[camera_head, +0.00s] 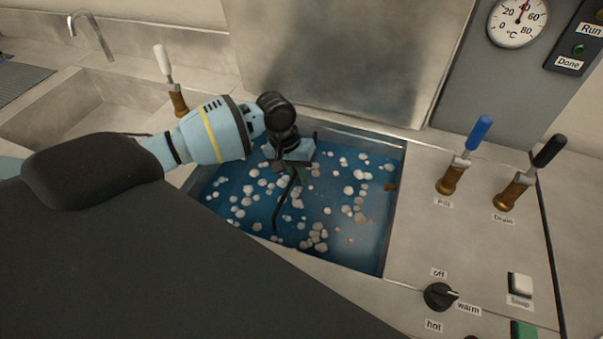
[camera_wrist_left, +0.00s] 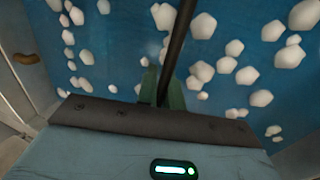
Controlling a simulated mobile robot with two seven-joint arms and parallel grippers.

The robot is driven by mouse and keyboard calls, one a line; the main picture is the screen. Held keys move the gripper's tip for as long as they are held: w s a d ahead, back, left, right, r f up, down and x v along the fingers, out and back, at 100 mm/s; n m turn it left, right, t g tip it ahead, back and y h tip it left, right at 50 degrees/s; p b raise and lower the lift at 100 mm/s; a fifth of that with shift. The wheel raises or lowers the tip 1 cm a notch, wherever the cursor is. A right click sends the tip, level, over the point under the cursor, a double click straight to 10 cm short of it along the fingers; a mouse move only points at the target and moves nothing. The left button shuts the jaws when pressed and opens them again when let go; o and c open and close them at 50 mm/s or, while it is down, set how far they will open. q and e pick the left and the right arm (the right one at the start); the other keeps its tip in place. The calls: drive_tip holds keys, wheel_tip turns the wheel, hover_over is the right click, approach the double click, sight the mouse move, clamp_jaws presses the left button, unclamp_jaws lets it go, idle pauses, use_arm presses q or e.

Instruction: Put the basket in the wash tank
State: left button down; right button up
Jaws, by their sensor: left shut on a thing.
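The wash tank (camera_head: 399,205) is in the middle of the head view, filled with blue water and white foam lumps. My left gripper (camera_head: 297,177) is over the tank, pointing down close to the water. In the left wrist view its green fingers (camera_wrist_left: 163,92) are shut on a thin dark bar (camera_wrist_left: 178,48), which looks like the basket's handle. The bar also shows as a dark curve (camera_head: 283,208) below the gripper in the head view. The basket's body cannot be made out; water, foam or the gripper may hide it. My right gripper is not in view.
Blue-handled Fill (camera_head: 467,150) and black-handled Drain (camera_head: 530,172) levers stand right of the tank. A temperature knob (camera_head: 439,296) and Soap button (camera_head: 520,285) are in front. A white-handled lever (camera_head: 168,75) stands at the tank's left, beside a sink (camera_head: 85,107) with a tap (camera_head: 92,32).

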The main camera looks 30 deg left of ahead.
use_arm(q)
drive_tip(key=shift+w+a+f, duration=0.15)
drive_tip(key=shift+w+f, duration=0.35)
drive_tip(key=shift+w, duration=0.25)
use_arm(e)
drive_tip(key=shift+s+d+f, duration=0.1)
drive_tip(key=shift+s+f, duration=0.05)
use_arm(q)
drive_tip(key=c, duration=1.5)
unclamp_jaws()
drive_tip(key=shift+c, duration=0.2)
